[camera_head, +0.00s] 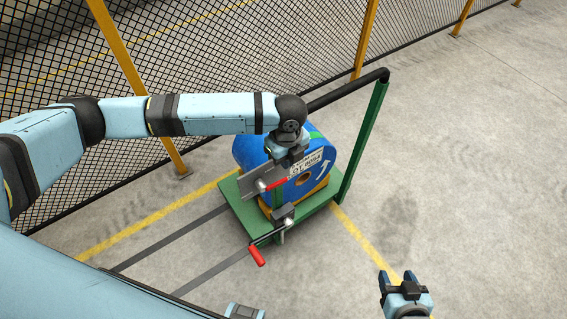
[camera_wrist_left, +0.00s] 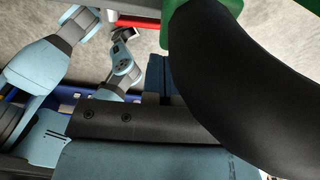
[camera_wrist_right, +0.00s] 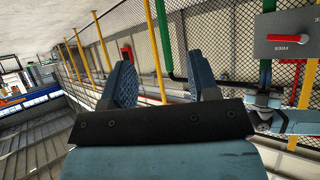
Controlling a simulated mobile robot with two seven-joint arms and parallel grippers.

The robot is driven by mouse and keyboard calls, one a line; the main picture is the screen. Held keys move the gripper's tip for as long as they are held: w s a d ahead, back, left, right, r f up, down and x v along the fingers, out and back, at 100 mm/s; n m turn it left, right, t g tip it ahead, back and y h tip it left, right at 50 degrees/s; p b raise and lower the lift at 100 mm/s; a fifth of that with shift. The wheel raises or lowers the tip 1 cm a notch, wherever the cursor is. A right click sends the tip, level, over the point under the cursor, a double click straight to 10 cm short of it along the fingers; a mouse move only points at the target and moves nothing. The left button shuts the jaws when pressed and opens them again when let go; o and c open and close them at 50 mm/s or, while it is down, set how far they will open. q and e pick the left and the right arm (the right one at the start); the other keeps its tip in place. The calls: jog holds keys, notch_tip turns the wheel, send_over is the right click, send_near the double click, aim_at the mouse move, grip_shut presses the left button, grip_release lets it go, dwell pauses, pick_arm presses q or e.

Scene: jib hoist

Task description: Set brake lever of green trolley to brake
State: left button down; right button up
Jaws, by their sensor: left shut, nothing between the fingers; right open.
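The green trolley (camera_head: 235,212) carries a large blue reel (camera_head: 250,150). A grey plate (camera_head: 253,187) stands in front of the reel, with the red brake lever (camera_head: 276,184) on it. The lever and plate (camera_wrist_right: 265,50) also show in the right wrist view; the lever (camera_wrist_right: 290,38) lies across lettering that seems to read FREE. My left gripper (camera_head: 286,158) is shut and empty, close above the plate; whether it touches the lever is hidden. Its closed fingers show in the left wrist view (camera_wrist_left: 158,75). My right gripper (camera_head: 398,278) is open and empty, apart from the trolley.
A green post (camera_head: 362,140) with a black bar (camera_head: 345,92) rises at the trolley's right; the black bar looms close in the left wrist view. A crank with a red handle (camera_head: 257,256) sticks out in front. A mesh fence (camera_head: 220,60) stands behind. Floor right is clear.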

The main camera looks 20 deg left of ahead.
pick_arm(q)
notch_tip(320, 180, up, 7)
jog(key=shift+w+d, duration=0.35)
pick_arm(e)
jog(key=shift+s+f, duration=0.15)
jog(key=shift+f, duration=0.75)
